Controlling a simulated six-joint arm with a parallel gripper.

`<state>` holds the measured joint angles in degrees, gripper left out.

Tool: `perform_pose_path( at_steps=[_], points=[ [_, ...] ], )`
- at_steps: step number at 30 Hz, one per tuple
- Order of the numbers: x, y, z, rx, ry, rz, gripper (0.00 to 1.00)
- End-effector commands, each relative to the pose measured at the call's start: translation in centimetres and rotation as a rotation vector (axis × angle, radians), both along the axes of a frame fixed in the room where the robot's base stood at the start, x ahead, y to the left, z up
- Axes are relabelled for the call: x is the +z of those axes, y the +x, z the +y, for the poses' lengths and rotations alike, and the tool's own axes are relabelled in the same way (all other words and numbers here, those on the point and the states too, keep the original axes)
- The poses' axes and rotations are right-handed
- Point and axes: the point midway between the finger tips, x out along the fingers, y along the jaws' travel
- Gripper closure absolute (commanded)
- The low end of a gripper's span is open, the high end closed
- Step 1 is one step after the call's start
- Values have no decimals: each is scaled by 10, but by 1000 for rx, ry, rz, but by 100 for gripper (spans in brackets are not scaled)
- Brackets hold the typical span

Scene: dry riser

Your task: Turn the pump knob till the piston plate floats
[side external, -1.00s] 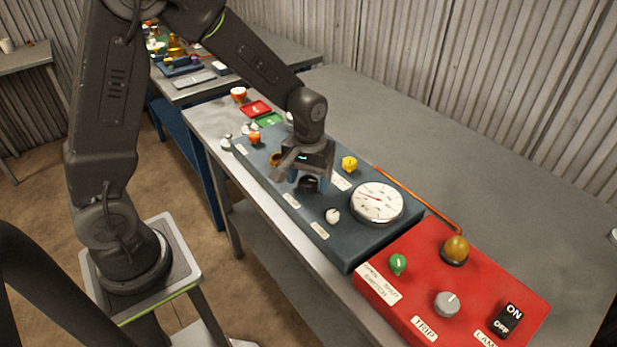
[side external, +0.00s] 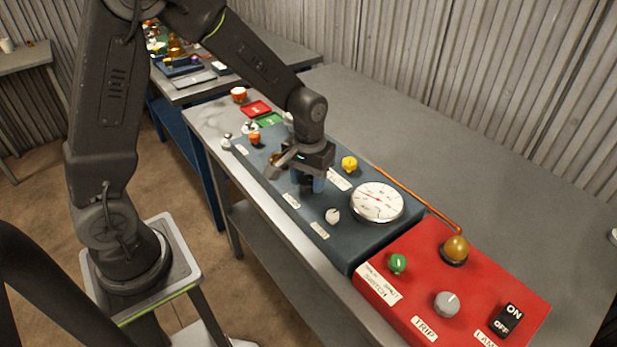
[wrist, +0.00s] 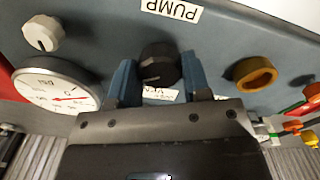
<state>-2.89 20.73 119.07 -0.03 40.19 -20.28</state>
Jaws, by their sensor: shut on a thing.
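The pump knob is a black round knob (wrist: 159,64) on the blue-grey panel (wrist: 225,40), beside an upside-down PUMP label (wrist: 171,10) in the wrist view. My gripper (wrist: 160,75) is shut on it, with one blue finger on each side. In the side view my gripper (side external: 316,184) is down at the panel and hides the knob. The round white gauge (side external: 377,202) has a red needle; it also shows in the wrist view (wrist: 55,88). I cannot make out a piston plate in either view.
A white knob (side external: 332,216) and a yellow knob (side external: 349,163) stand close to my gripper. A brass-coloured ring (wrist: 255,74) is beside it. A red panel (side external: 400,310) with a green knob, grey knob, amber lamp and switch adjoins.

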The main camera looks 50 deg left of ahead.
Motion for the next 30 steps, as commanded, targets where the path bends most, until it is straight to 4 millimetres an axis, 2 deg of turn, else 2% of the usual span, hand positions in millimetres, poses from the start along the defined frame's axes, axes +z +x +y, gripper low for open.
perform_pose_path(
  at_steps=[4,13,14,21,30],
  points=[
    [0,0,0,-89,1,0,80],
    [0,0,0,-104,1,0,80],
    [0,0,0,-104,1,0,55],
    [0,0,0,-103,0,0,32],
    [2,0,0,-102,0,-1,30]
  ],
)
